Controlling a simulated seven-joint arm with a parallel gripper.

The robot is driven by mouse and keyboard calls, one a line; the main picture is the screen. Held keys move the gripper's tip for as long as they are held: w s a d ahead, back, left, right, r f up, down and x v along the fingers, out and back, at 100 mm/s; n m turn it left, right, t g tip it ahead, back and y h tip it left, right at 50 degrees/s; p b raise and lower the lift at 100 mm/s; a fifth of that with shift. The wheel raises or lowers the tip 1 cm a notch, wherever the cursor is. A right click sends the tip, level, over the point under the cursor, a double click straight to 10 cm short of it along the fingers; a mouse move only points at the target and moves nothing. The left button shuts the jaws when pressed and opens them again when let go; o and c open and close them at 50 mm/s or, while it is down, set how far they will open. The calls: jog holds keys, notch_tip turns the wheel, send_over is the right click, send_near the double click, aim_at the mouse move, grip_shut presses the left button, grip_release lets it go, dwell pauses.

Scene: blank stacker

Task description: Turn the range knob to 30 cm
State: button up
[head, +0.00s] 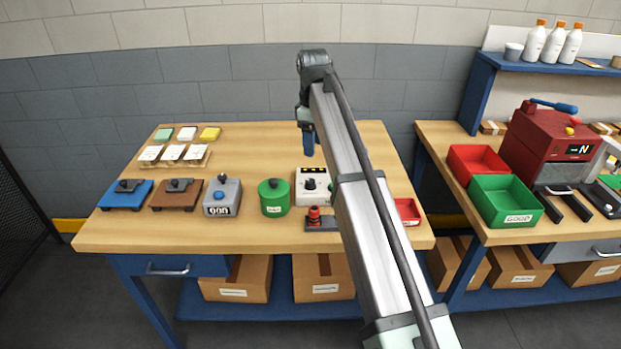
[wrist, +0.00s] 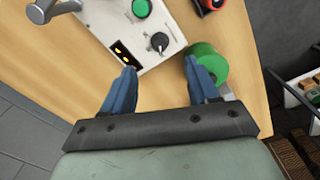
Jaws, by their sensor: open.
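The range knob (head: 310,184) is a black dial on the white control box (head: 323,201) near the middle of the table. The knob (wrist: 159,42) also shows in the wrist view, ahead of the fingertips and apart from them. A pale mark shows on it, but the scale is too small to read. The box has a green button (wrist: 141,8) and a dark panel with yellow marks (wrist: 122,51). My gripper (head: 308,145) is open and empty, above the table on the far side of the box. Its blue fingers also show in the wrist view (wrist: 160,70).
A green round canister (head: 273,198) stands close left of the box. A red-topped device (head: 315,219) sits in front of it, and a red tray (head: 407,212) lies to the right, partly behind my arm. The table behind the box is mostly clear.

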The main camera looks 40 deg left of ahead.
aim_at(311, 181)
jog(key=shift+n, duration=0.3)
jog(key=f, duration=0.4)
jog(key=a+f, duration=0.1)
jog(key=f, duration=0.8)
jog(key=shift+a, duration=0.15)
jog(key=c, duration=1)
jog(key=shift+c, duration=0.2)
